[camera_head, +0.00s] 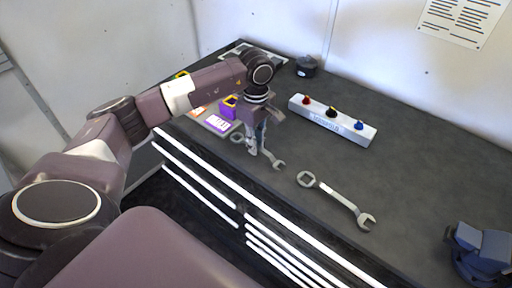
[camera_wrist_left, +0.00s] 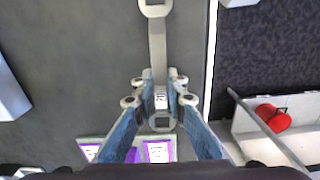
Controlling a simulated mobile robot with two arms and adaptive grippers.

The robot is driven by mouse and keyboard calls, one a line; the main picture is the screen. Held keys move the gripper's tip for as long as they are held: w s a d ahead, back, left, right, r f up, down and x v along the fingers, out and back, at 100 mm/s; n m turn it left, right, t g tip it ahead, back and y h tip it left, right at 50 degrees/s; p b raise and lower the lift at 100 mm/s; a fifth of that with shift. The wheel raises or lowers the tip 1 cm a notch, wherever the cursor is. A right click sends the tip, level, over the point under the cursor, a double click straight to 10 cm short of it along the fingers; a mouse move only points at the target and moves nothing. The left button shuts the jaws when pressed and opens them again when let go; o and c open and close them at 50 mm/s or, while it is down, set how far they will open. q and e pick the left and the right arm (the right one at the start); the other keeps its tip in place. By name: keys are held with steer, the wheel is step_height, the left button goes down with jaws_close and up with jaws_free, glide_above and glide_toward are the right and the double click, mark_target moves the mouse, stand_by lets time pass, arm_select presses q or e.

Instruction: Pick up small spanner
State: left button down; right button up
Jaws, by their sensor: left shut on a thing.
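The small spanner (camera_head: 273,160) lies on or just above the dark grey bench top near its front edge. In the left wrist view my left gripper's fingers (camera_wrist_left: 160,92) close on both sides of the spanner's shaft (camera_wrist_left: 157,45). One spanner end points up the picture and the other shows between the fingers. I cannot tell whether it is clear of the bench. My right gripper is not in view.
A larger spanner (camera_head: 338,195) lies just right of the gripper. A white box (camera_head: 332,120) with coloured knobs stands behind it. Purple-and-white items (camera_head: 217,123) lie left of the gripper. A blue vise-like thing (camera_head: 481,252) is at the right. The bench's right middle is clear.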

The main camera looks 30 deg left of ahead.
arm_select(q)
step_height(320, 180, up, 19)
steer(key=b, duration=0.2)
steer(key=shift+f, duration=0.15)
stand_by(0.5)
